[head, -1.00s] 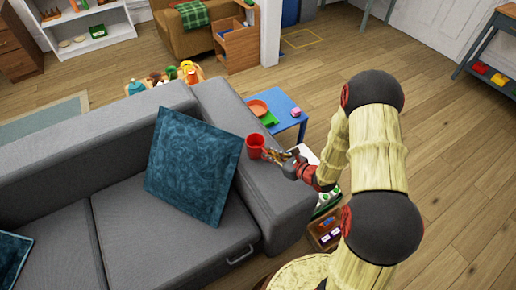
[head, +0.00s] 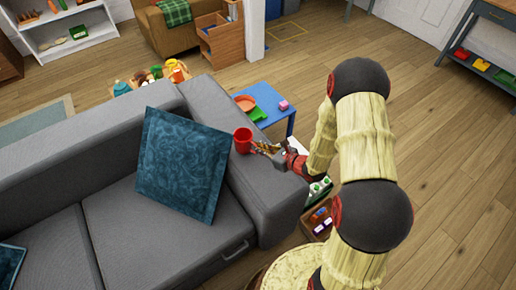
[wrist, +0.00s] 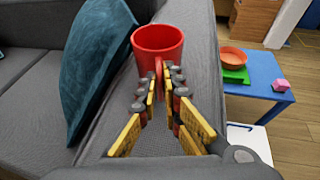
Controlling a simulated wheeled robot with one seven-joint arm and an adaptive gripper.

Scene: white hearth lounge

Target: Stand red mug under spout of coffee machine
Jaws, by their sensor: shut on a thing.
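The red mug (head: 243,140) is upright at the sofa's right armrest, and I cannot tell whether it touches the armrest. It also shows at the top middle of the wrist view (wrist: 158,45), with its open rim up and its handle toward my gripper. My gripper (head: 262,147) reaches it from the right in the head view. In the wrist view its yellow and grey fingers (wrist: 164,76) are shut on the mug's handle, which they partly hide. No coffee machine or spout shows in either view.
The grey sofa (head: 140,235) with a teal cushion (head: 182,165) fills the left. A low blue table (head: 275,117) holds an orange bowl (head: 245,103), a green piece and a pink block. Boxes stand on the floor by the armrest. The wooden floor (head: 460,180) at right is clear.

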